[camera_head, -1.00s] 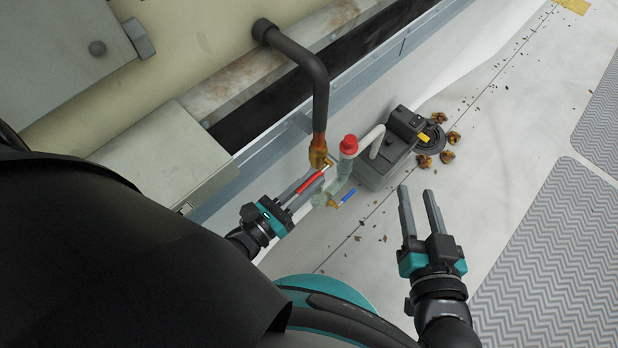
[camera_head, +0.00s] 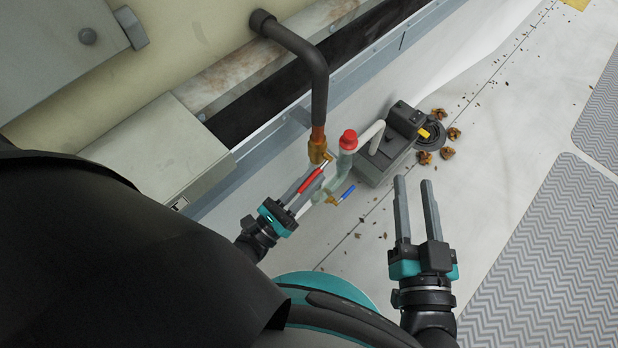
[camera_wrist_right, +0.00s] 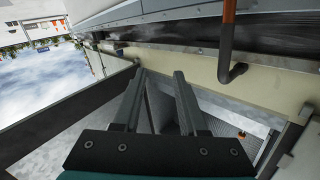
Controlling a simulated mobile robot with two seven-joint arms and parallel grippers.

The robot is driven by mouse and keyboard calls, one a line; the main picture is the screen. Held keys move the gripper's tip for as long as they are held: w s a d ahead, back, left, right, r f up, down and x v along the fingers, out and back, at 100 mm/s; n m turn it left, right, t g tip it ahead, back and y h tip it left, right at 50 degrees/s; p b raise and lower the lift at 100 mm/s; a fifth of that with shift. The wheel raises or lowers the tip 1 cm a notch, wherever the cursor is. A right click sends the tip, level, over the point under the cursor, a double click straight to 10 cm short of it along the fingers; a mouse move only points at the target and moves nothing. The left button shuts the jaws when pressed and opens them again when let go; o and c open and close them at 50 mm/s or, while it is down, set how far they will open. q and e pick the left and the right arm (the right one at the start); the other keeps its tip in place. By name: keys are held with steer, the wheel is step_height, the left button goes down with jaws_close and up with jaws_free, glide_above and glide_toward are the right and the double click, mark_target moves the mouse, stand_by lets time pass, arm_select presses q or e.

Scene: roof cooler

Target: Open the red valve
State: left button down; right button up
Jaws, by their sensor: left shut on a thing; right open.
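The red valve handle (camera_head: 311,181) is a slim red lever below a brass fitting (camera_head: 317,150) at the end of a dark, bent pipe (camera_head: 318,90) in the head view. My left gripper (camera_head: 305,184) is shut on the red handle, its fingers partly hiding it. A blue-handled lever (camera_head: 348,192) sits just below and to the right, beside a pale clear pipe. My right gripper (camera_head: 415,180) is open and empty, to the right of the valves. Its spread fingers also show in the right wrist view (camera_wrist_right: 158,75), with nothing between them.
A red cap (camera_head: 348,140) tops the clear pipe. A dark grey pump box (camera_head: 385,160) stands to the right, beside a round drain (camera_head: 430,136) with brown leaves. Grey patterned mats (camera_head: 550,250) lie at right. The pale floor between my right gripper and the mats is mostly clear.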

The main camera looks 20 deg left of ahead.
mark_target(313, 175)
stand_by(0.7)
steer(key=shift+c, duration=0.9)
steer(key=shift+w+a+r+n+y, duration=0.1)
steer(key=shift+a+n+y, duration=0.2)
steer(key=shift+a, duration=0.1)
steer(key=shift+c, duration=0.7)
steer(key=a+n+y, duration=0.1)
steer(key=a, duration=0.1)
steer(key=a+n+g+y, duration=0.1)
steer(key=a, duration=0.1)
steer(key=a+n+g+y, duration=0.1)
steer(key=n, duration=0.1)
steer(key=shift+a+r+y, duration=0.3)
steer(key=shift+a+r, duration=0.1)
jaws_close()
steer(key=s+a+f+n+g+y, duration=0.1)
steer(key=s+a+f+n+g, duration=0.35)
steer(key=f+n+g, duration=0.4)
steer(key=w+a+f+n+t, duration=0.1)
steer(key=w+a+f+n, duration=0.1)
steer(key=w+a+f, duration=0.3)
steer(key=shift+w+a+f, duration=0.2)
steer(key=shift+a+f, duration=0.1)
steer(key=shift+f, duration=0.15)
